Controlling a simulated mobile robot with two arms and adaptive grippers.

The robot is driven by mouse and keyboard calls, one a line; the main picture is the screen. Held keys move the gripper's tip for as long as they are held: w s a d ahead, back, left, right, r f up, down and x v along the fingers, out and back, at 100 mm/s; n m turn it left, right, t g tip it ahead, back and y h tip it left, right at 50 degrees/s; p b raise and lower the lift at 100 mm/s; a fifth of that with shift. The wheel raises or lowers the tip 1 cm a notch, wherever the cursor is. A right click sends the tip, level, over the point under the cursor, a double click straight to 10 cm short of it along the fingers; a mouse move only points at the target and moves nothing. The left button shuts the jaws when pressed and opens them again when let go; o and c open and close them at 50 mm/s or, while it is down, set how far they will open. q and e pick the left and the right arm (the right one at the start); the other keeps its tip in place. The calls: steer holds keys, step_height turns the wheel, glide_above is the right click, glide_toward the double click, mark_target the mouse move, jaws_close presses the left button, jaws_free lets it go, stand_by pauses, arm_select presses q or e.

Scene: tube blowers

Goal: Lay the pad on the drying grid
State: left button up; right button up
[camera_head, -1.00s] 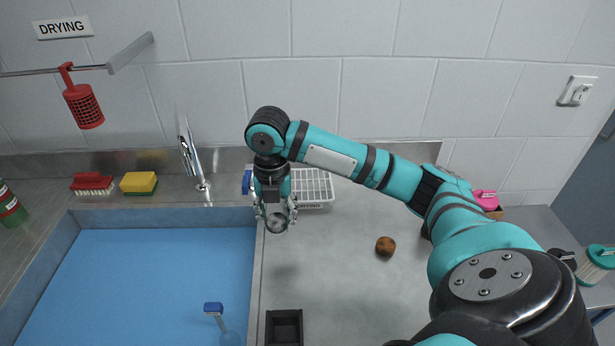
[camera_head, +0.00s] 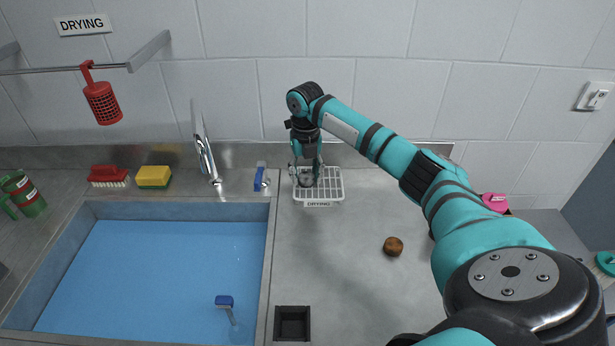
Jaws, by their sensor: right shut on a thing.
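The drying grid (camera_head: 329,194) is a white wire rack with a "DRYING" label on its front edge, on the steel counter near the back wall. My right gripper (camera_head: 306,182) points down over the left part of the grid. It is shut on a small grey round pad (camera_head: 305,180). The pad is at or just above the grid bars; I cannot tell whether it touches them. The gripper fingers partly hide it. My left gripper is not in view.
A blue-handled brush (camera_head: 260,177) stands left of the grid. A brown ball-like thing (camera_head: 393,246) and a black tray (camera_head: 292,323) are on the counter. The blue sink (camera_head: 160,270) lies left, with a tap (camera_head: 206,163), a yellow-green sponge (camera_head: 154,177) and a red brush (camera_head: 108,176) behind it.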

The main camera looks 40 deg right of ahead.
mark_target(307, 180)
steer(key=shift+w+d, duration=0.6)
steer(key=shift+d, duration=0.15)
step_height(307, 180, down, 3)
steer(key=shift+s+f+p, duration=0.1)
steer(key=shift+f+p, duration=0.1)
steer(key=shift+p, duration=0.55)
steer(key=shift+f, duration=0.15)
steer(key=shift+f, duration=0.2)
steer(key=o, duration=0.8)
steer(key=shift+c, duration=0.2)
step_height(307, 180, up, 12)
steer(key=shift+r+b, duration=0.25)
steer(key=shift+b, duration=0.7)
